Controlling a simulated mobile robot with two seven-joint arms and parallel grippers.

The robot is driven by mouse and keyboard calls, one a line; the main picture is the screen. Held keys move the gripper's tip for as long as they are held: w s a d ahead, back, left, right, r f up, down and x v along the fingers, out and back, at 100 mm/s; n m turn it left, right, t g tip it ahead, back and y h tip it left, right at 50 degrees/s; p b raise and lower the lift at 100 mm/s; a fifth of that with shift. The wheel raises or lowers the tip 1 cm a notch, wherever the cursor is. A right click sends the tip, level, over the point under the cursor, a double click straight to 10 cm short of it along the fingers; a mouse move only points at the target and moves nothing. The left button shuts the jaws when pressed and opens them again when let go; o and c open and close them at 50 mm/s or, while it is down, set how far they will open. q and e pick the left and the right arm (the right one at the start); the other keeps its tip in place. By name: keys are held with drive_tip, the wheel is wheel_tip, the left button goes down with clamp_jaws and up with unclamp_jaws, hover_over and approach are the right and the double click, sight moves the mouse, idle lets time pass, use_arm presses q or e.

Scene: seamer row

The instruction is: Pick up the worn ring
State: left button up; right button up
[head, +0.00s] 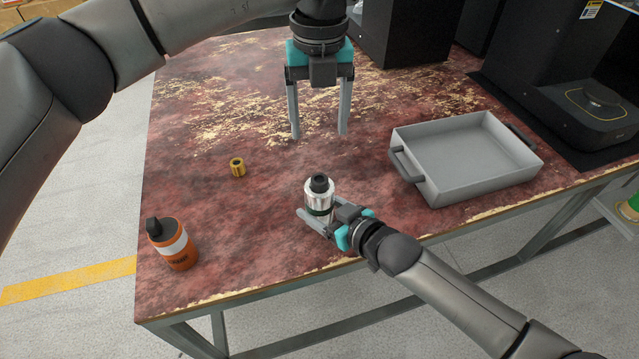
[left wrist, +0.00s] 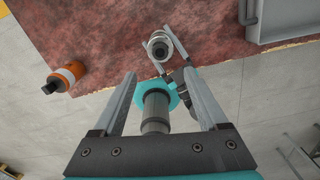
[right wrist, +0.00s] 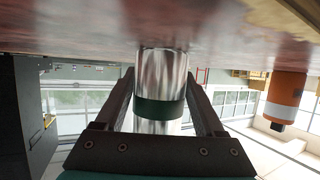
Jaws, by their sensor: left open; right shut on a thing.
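A small brass-coloured ring (head: 237,167) stands on the worn red table, left of centre in the head view. A silver cylinder (head: 319,193) with a black top and a dark green band (right wrist: 158,108) stands upright near the front edge. I cannot tell which of the ring and the band is the worn ring. My right gripper (head: 317,214) is shut around the cylinder, with fingers on both sides in the right wrist view. My left gripper (head: 319,134) is open and empty, pointing down behind the cylinder. The cylinder also shows in the left wrist view (left wrist: 159,46).
An orange and white bottle (head: 174,245) stands at the table's front left. A grey tray (head: 436,187) with handles, empty, sits at the right. Black machines (head: 408,32) stand at the back and right. The red table (head: 200,110) is clear around the brass ring.

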sight(319, 179)
use_arm(q)
wheel_tip(319, 179, down, 12)
drive_tip(key=shift+s+r, duration=0.1)
clamp_jaws()
idle(1.0)
